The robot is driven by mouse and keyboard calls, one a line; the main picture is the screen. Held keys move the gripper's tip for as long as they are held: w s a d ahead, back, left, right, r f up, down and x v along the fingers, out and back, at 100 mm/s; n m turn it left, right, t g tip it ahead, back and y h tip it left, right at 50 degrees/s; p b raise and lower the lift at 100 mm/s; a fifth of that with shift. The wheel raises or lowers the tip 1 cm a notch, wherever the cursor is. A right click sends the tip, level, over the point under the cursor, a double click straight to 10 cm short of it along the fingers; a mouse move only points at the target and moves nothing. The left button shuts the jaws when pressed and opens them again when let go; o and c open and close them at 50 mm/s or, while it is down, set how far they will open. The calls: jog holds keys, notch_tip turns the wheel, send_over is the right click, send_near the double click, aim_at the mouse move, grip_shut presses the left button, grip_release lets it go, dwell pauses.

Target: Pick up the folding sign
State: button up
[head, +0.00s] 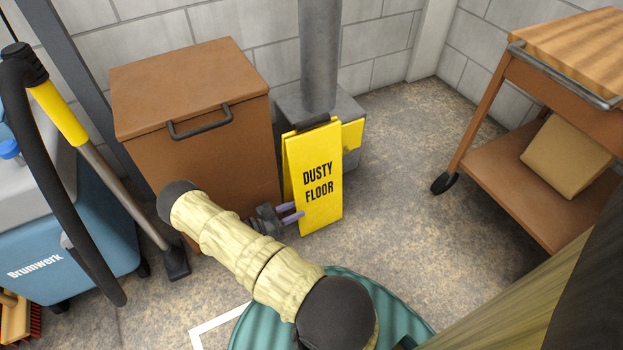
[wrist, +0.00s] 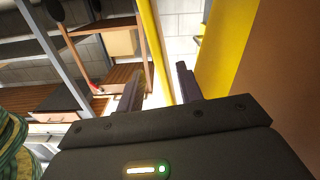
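The yellow folding sign (head: 314,175), lettered "DUSTY FLOOR", stands upright on the floor, its front panel facing me. A dark piece tops it. My gripper (head: 291,213) is at the lower left edge of the front panel, with its fingers apart. In the wrist view, a thin yellow panel edge of the sign (wrist: 158,50) runs between the two fingertips of my gripper (wrist: 160,88), with gaps visible on both sides. A second yellow panel shows to the right of the right finger. Whether either finger touches the sign cannot be told.
A brown lidded box (head: 190,110) with a dark handle stands close left of the sign. A grey pillar (head: 319,55) on a grey base (head: 350,108) is right behind it. A wooden cart (head: 545,180) stands right; floor between is clear. A blue cleaning machine (head: 80,225) stands left.

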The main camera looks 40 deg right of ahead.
aim_at(310, 202)
jog(key=shift+s+d, duration=0.15)
jog(key=shift+d, duration=0.55)
jog(key=shift+d, duration=0.1)
jog(key=b+x, duration=0.4)
jog(key=shift+d, duration=0.2)
jog(key=shift+d+r, duration=0.15)
jog(key=shift+d, duration=0.15)
grip_shut()
